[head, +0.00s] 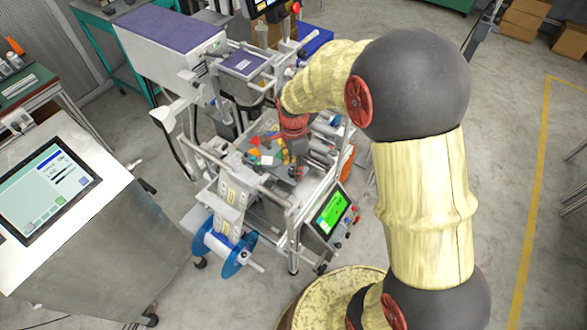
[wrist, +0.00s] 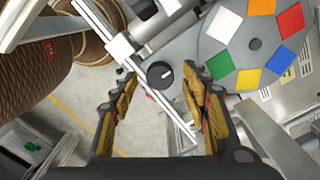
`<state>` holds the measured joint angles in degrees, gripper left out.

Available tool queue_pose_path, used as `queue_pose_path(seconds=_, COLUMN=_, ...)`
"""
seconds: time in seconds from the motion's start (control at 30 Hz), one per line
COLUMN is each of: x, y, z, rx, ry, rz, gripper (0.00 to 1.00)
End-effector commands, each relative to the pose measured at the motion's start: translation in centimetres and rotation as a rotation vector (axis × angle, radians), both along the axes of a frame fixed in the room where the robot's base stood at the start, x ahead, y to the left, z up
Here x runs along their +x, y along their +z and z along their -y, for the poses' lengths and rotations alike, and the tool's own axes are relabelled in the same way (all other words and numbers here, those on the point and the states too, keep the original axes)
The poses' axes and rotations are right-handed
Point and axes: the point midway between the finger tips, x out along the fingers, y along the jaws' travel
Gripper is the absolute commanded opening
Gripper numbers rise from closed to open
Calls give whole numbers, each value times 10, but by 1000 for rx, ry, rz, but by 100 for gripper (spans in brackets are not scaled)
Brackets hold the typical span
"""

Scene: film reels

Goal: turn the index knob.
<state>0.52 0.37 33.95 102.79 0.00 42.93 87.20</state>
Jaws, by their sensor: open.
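The index knob (wrist: 160,75) is a round black knob with a white pointer mark, on a grey plate beside a disc (wrist: 255,44) of coloured patches. My gripper (wrist: 163,80) is open and empty. In the wrist view its two fingertips lie on either side of the knob, with a gap to each. I cannot tell how far the knob is from the fingertips in depth. In the head view my gripper (head: 297,172) reaches down over the machine, by the coloured patches; the knob is not distinguishable there.
A pale rail (wrist: 150,90) runs diagonally past the knob. The labelling machine's frame and rollers surround my gripper. A green-lit screen (head: 332,212) and a blue reel (head: 222,250) are at its front. A console with a display (head: 48,188) stands left. Open floor lies to the right.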

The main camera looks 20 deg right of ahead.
Motion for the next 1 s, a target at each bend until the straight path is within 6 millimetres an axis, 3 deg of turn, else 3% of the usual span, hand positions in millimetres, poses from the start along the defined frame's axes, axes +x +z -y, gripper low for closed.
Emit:
queue_pose_path(seconds=0.4, x=0, y=-9, z=0, rx=0, ry=1, rz=1, gripper=46)
queue_pose_path(seconds=1.0, x=0, y=-8, z=0, rx=0, ry=1, rz=1, gripper=12)
